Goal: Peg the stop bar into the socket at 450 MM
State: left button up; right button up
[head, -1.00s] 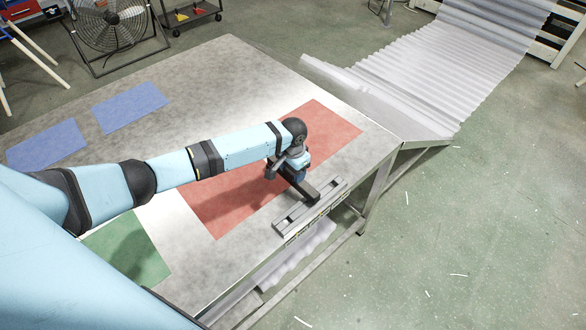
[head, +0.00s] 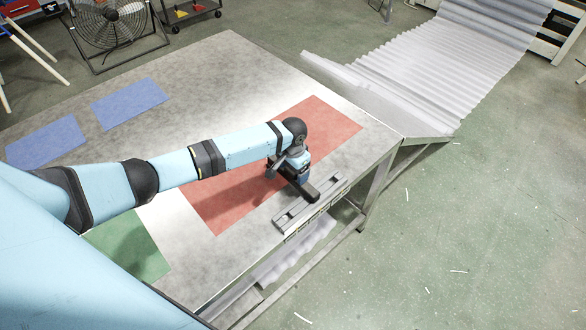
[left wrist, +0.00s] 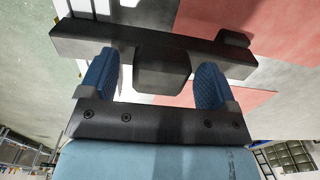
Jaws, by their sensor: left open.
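The stop bar (head: 313,195) is a dark bar at the front edge of the table, with one end over the grey slotted rail (head: 281,219). In the left wrist view the stop bar (left wrist: 75,40) lies across the fingertips, and its thick middle block (left wrist: 162,77) is between them. My left gripper (head: 300,176) is open around this block; in the left wrist view its blue fingers (left wrist: 156,80) show a gap on both sides. The marks on the rail's front are too small to read. I cannot tell whether the bar is seated in a socket. My right gripper is not in view.
The metal table (head: 220,75) carries a red area (head: 225,205), a green area (head: 130,245) and two blue areas (head: 130,102). Corrugated sheet (head: 440,65) runs off the far right corner. A fan (head: 108,25) stands behind. The middle of the table is clear.

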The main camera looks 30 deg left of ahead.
pick_arm(q)
jog(key=shift+f, duration=0.1)
notch_tip(320, 180, up, 14)
jog(key=shift+b, duration=0.4)
dwell(0.4)
